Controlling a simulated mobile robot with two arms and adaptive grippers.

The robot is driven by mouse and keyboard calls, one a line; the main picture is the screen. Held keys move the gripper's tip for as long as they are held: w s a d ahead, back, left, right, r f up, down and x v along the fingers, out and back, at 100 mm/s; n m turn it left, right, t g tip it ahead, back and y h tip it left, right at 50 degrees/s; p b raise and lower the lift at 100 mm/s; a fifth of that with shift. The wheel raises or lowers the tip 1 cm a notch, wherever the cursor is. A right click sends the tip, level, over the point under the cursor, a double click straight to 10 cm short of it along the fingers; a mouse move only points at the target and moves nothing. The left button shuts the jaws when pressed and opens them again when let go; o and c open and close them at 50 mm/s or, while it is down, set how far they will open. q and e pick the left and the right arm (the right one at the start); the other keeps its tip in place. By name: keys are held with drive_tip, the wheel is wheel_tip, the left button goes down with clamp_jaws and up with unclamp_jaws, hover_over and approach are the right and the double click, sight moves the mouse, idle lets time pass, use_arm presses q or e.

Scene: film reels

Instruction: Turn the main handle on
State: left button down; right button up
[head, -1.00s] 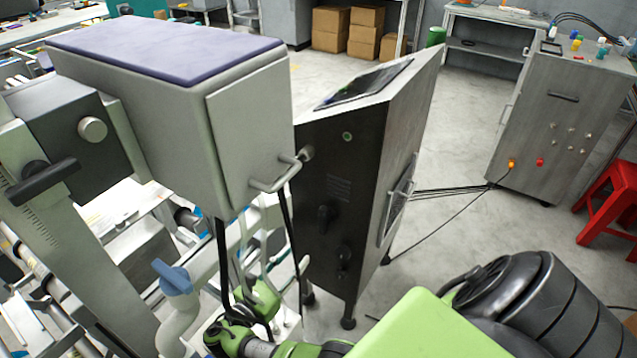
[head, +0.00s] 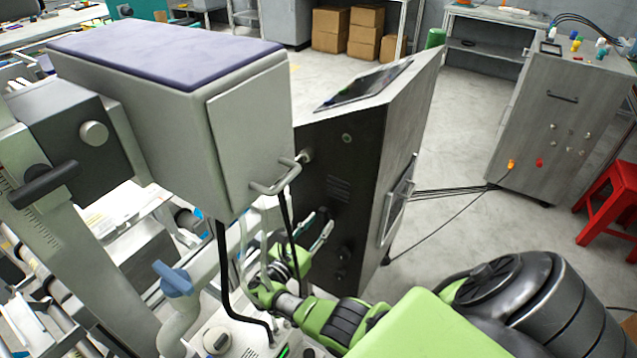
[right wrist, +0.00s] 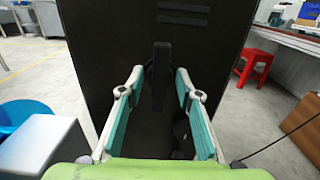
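A black cabinet (head: 350,160) stands in the middle of the head view. A black handle (right wrist: 161,68) sticks out of its dark face, upright in the right wrist view. My right gripper (head: 318,228) is close to this face at handle height. In the right wrist view the gripper (right wrist: 160,88) is open, with one finger on each side of the handle and a visible gap to both. A second dark knob (head: 343,256) sits lower on the face and is partly hidden behind a finger in the right wrist view. My left gripper is not in view.
A grey machine head (head: 190,120) with a metal bar handle (head: 275,180) hangs left of my right arm. A blue lever (head: 173,279) is below it. A grey console (head: 555,130) and a red stool (head: 610,200) stand at the right.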

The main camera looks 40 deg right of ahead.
drive_tip(key=shift+d, duration=0.1)
clamp_jaws()
drive_tip(key=shift+n, duration=0.4)
drive_tip(key=n, duration=0.3)
drive_tip(key=shift+w+p, duration=0.2)
drive_tip(key=shift+p, duration=0.15)
drive_tip(key=n, duration=0.3)
drive_tip(key=shift+w+f+n, duration=0.1)
drive_tip(key=shift+w+n, duration=0.05)
drive_tip(key=shift+n, duration=0.15)
drive_tip(key=shift+w+a+f+n, duration=0.1)
drive_tip(key=shift+f+n, duration=0.05)
drive_tip(key=shift+n, duration=1.6)
drive_tip(key=shift+w+a+f+n, duration=0.1)
drive_tip(key=shift+f+n, duration=0.1)
drive_tip(key=shift+n, duration=1.5)
drive_tip(key=shift+f+n, duration=0.15)
drive_tip(key=shift+n, duration=1.6)
